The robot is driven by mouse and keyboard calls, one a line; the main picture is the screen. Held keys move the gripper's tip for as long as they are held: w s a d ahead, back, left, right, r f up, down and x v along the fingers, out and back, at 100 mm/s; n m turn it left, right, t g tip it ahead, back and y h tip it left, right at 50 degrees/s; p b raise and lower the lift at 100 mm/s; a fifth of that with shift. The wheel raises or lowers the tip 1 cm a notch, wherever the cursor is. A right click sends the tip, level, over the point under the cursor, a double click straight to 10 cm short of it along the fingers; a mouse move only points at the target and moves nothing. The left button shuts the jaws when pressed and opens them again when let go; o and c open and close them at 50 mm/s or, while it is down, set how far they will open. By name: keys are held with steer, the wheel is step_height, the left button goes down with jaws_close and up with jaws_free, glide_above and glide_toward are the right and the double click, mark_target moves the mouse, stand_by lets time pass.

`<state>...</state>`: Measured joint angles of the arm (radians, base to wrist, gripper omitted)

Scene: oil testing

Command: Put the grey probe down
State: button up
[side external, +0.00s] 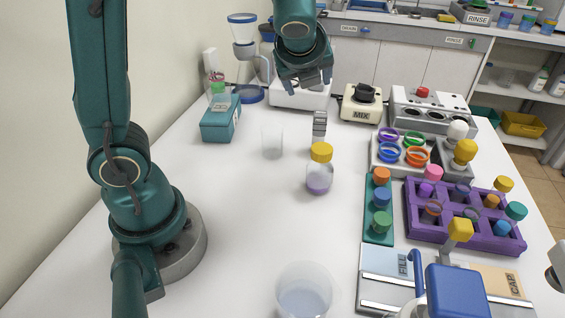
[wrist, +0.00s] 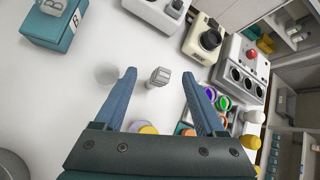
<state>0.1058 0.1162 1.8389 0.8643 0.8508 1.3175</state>
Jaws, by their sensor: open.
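The grey probe (side external: 319,126) stands upright on the white table, just behind a yellow-capped jar (side external: 320,172) with purple liquid; the cap hides its lower end. In the wrist view the grey probe (wrist: 160,77) shows from above, between and beyond my fingertips, with nothing touching it. My gripper (side external: 306,83) hangs above and behind the probe in the side view, pointing down. In the wrist view my gripper (wrist: 159,75) has its two blue fingers wide apart and empty.
A clear beaker (side external: 272,140) stands left of the probe. A cream MIX device (side external: 361,103) and a white device (side external: 300,95) stand behind. A teal box (side external: 221,122) is at left. A purple rack (side external: 423,228) and green rack (side external: 370,232) are at right. The table's left-centre is clear.

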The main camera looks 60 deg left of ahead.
mark_target(321, 115)
steer(key=w+f+m, duration=0.1)
steer(key=f, duration=0.1)
steer(key=w+f+m, duration=0.1)
steer(key=f, duration=0.1)
steer(key=w+f+m, duration=0.1)
steer(key=f, duration=0.1)
steer(key=shift+w+d+f+g+y, duration=0.15)
steer(key=shift+w+d+g+y, duration=0.1)
steer(key=shift+w+g+y, duration=0.1)
steer(key=shift+f, duration=0.35)
steer(key=shift+x, duration=2.5)
steer(key=shift+s+f+m, duration=0.1)
steer(key=shift+f+m, duration=0.05)
steer(key=shift+m, duration=0.15)
jaws_close()
